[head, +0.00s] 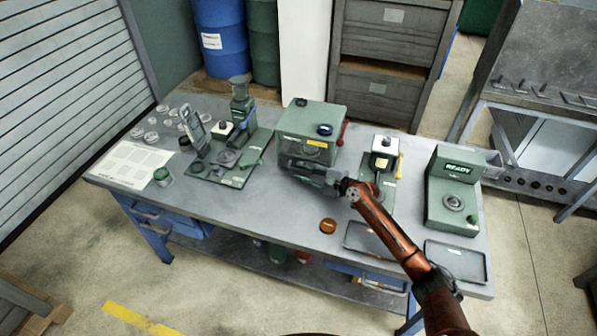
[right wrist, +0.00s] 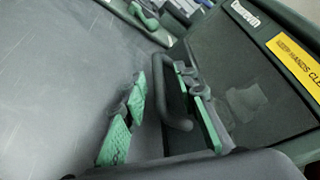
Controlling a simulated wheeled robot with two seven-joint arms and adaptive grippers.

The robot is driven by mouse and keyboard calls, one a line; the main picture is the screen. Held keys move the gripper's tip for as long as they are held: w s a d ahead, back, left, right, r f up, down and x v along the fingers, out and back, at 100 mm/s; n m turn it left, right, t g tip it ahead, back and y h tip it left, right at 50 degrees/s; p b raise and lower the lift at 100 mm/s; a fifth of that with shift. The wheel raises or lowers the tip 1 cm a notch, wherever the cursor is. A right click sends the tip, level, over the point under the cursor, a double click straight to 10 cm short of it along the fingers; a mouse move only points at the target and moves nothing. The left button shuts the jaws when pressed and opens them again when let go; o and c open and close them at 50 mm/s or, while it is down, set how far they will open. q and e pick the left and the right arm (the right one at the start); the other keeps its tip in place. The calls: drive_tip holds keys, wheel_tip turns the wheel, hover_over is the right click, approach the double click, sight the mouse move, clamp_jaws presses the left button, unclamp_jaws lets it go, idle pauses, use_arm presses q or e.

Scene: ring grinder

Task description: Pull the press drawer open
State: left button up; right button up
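The press (head: 312,120) is a green box on the workbench, with a dark window and a yellow label on its front. Its front panel (right wrist: 240,90) fills the right of the right wrist view, under a yellow "HANDS CLE…" label (right wrist: 295,58). A dark loop handle (right wrist: 172,95) stands out from this panel. My right gripper (head: 312,176) is at the press's lower front in the head view. In the right wrist view my right gripper (right wrist: 163,125) is open, its green-padded fingers on either side of the handle. I cannot tell whether they touch it. My left gripper is not in view.
On the workbench (head: 250,205) are a green arbor stand (head: 242,105) left of the press, a small station (head: 383,155) and a "READY" unit (head: 453,190) to the right. An orange-brown disc (head: 327,226) and dark trays (head: 455,262) lie near the front edge.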

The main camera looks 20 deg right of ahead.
drive_tip(key=shift+w+a+f, duration=0.15)
drive_tip(key=shift+w+a, duration=0.2)
drive_tip(key=shift+w, duration=0.05)
drive_tip(key=shift+w+a, duration=0.25)
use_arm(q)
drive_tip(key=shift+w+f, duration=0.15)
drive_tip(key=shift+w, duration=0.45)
use_arm(e)
clamp_jaws()
